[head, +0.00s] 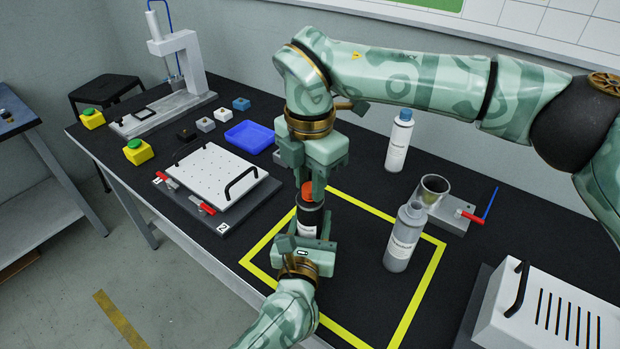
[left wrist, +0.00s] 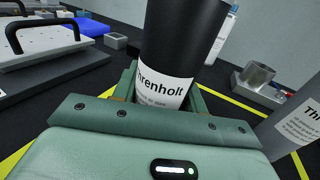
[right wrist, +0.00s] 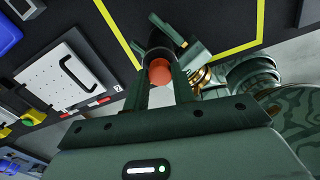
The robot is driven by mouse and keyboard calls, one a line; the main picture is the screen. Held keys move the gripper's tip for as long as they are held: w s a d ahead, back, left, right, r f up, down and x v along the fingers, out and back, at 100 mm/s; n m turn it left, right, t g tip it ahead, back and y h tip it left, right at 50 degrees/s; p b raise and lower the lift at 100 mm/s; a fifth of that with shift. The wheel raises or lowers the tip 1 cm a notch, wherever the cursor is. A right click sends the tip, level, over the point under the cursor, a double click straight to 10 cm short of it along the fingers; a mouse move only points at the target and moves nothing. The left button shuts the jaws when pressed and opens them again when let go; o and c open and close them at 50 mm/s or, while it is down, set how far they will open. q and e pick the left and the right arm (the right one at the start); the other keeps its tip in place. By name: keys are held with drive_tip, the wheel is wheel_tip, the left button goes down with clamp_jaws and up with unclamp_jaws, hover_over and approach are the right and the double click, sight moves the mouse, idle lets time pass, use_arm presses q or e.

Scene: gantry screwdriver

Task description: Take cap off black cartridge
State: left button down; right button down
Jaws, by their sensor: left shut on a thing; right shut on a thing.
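The black cartridge (head: 310,218) stands upright inside the yellow square, with a white label that shows in the left wrist view (left wrist: 165,85). My left gripper (head: 306,240) is shut around its lower body. The orange cap (head: 308,191) is at the top of the cartridge; it also shows in the right wrist view (right wrist: 159,72). My right gripper (head: 310,186) points down from above and is shut on the cap. I cannot tell whether the cap is still seated or slightly lifted. The fingers partly hide the cap and the cartridge.
A grey bottle (head: 402,240) and a metal cup (head: 434,188) stand to the right of the cartridge. A blue-capped bottle (head: 399,142) stands behind. A white plate fixture (head: 212,178) and a blue tray (head: 249,136) are to the left. The front of the yellow square is clear.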

drive_tip(key=n, duration=0.6)
drive_tip(key=shift+w+n, duration=0.1)
drive_tip(key=shift+n, duration=0.3)
drive_tip(key=n, duration=0.3)
drive_tip(key=shift+n, duration=0.3)
drive_tip(key=n, duration=0.6)
drive_tip(key=shift+r, duration=0.1)
drive_tip(key=n, duration=0.3)
drive_tip(key=shift+n, duration=0.3)
drive_tip(key=n, duration=0.9)
drive_tip(key=shift+n, duration=0.3)
drive_tip(key=n, duration=0.8)
drive_tip(key=shift+n, duration=0.3)
drive_tip(key=shift+r, duration=0.25)
